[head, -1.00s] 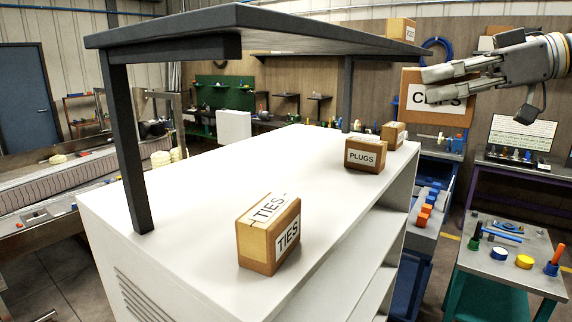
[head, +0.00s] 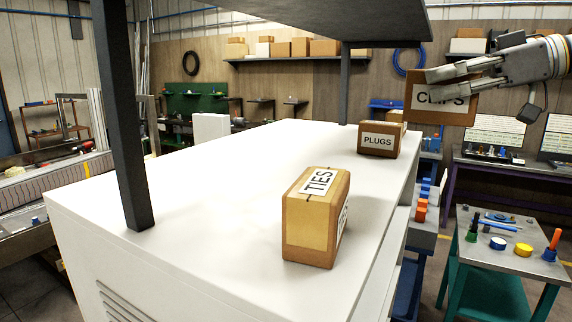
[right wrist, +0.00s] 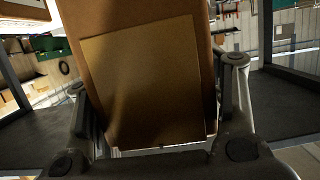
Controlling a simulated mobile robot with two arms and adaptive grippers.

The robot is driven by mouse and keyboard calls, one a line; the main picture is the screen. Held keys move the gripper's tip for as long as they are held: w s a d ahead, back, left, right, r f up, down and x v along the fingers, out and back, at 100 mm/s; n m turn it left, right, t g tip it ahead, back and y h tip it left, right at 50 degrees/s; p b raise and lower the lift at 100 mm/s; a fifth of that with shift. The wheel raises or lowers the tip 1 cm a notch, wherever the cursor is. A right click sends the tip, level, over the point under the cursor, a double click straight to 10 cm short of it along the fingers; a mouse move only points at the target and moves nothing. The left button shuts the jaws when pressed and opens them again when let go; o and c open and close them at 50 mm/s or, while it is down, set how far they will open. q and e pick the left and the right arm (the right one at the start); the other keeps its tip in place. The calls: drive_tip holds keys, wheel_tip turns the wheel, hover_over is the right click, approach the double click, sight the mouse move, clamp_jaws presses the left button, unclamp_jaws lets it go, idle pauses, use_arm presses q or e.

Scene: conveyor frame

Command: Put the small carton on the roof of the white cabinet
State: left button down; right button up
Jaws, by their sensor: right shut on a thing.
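A small brown carton labelled CLIPS (head: 455,118) is held up at the upper right of the head view, partly covered by the fingers. My right gripper (head: 440,86) is shut on it. In the right wrist view the carton (right wrist: 150,85) fills the middle, between the two fingers (right wrist: 158,105). The white cabinet (head: 215,200) has a flat white roof at the centre of the head view. The held carton is to the right of that roof, apart from it. My left gripper is not in view.
On the roof stand a TIES carton (head: 312,225) near the front, a PLUGS carton (head: 377,142) farther back, and another behind it. Dark posts (head: 125,130) carry a dark shelf (head: 330,15) above the roof. The roof's left and middle are clear. A teal tool cart (head: 490,265) stands at right.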

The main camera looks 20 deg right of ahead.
drive_tip(key=w+a+f, duration=0.2)
drive_tip(key=w+f, duration=0.2)
drive_tip(key=w+a+f+p, duration=0.1)
drive_tip(key=w+f, duration=0.3)
drive_tip(key=w, duration=0.1)
drive_tip(key=w+a+f, duration=0.2)
drive_tip(key=w+f, duration=0.2)
drive_tip(key=shift+w+a+f, duration=0.15)
drive_tip(key=shift+a+f, duration=0.15)
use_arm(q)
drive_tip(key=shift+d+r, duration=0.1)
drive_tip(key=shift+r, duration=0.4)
use_arm(e)
drive_tip(key=shift+d+f, duration=0.1)
drive_tip(key=shift+f, duration=0.25)
drive_tip(key=shift+f, duration=0.1)
drive_tip(key=o, duration=1.5)
drive_tip(key=shift+c, duration=0.2)
drive_tip(key=shift+f, duration=0.1)
